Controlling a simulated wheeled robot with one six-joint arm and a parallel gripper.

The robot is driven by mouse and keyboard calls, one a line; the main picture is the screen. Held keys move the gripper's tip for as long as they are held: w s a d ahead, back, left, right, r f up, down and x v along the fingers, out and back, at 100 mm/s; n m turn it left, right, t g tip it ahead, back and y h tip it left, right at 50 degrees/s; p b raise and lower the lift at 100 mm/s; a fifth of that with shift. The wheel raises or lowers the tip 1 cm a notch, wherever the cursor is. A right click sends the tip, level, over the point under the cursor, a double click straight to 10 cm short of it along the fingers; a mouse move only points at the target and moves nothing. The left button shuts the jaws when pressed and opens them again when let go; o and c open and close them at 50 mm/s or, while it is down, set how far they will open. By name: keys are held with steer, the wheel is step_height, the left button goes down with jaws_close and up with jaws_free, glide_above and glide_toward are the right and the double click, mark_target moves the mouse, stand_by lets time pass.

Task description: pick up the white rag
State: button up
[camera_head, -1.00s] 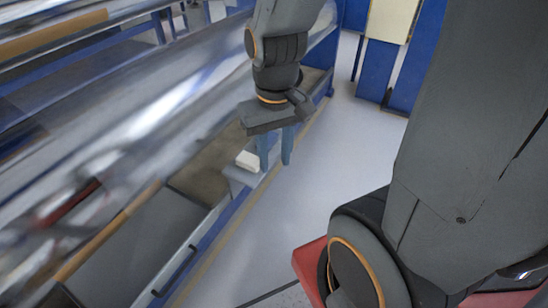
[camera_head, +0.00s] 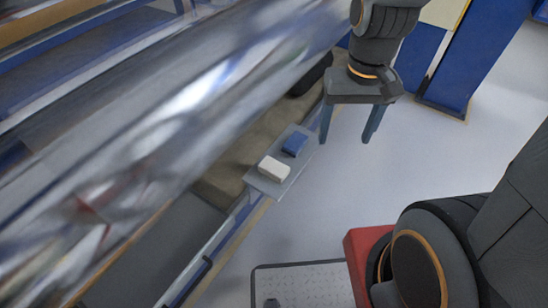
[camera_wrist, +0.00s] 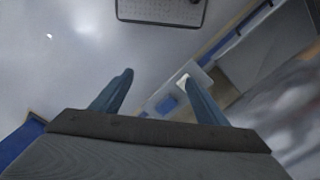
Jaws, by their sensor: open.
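The white rag (camera_head: 274,168) is a small folded block on a grey shelf plate (camera_head: 266,187) that juts from the side of the roller machine. In the wrist view the white rag (camera_wrist: 183,79) shows partly, beside the right finger. My gripper (camera_head: 346,138) is open and empty, to the upper right of the rag in the head view and apart from it. In the wrist view its two blue fingers (camera_wrist: 160,92) are spread wide.
A folded blue rag (camera_head: 295,144) lies on the same plate, just beyond the white one. The long shiny roller (camera_head: 190,100) runs along the left. Grey floor (camera_head: 440,155) to the right is clear. A blue cabinet (camera_head: 455,75) stands at the back.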

steer(key=o, duration=0.7)
steer(key=w+a+f+m, duration=0.1)
steer(key=w+a+f, duration=0.2)
steer(key=w+f, duration=0.1)
steer(key=shift+w+f+b, duration=0.2)
steer(key=shift+w+b, duration=0.25)
steer(key=shift+w, duration=0.2)
steer(key=w+a+f, duration=0.1)
steer(key=f, duration=0.1)
steer(key=w+a+f+m, duration=0.1)
steer(key=w+f, duration=0.1)
steer(key=w+a+f+m+b, duration=0.1)
steer(key=shift+w+a+f, duration=0.25)
steer(key=shift+a+f, duration=0.15)
steer(key=m+b, duration=0.2)
steer(key=m, duration=0.2)
glide_above(274, 166)
step_height(274, 166, down, 12)
steer(key=shift+s, duration=0.1)
steer(key=shift+f+p, duration=0.4)
steer(key=shift+f, duration=3.45)
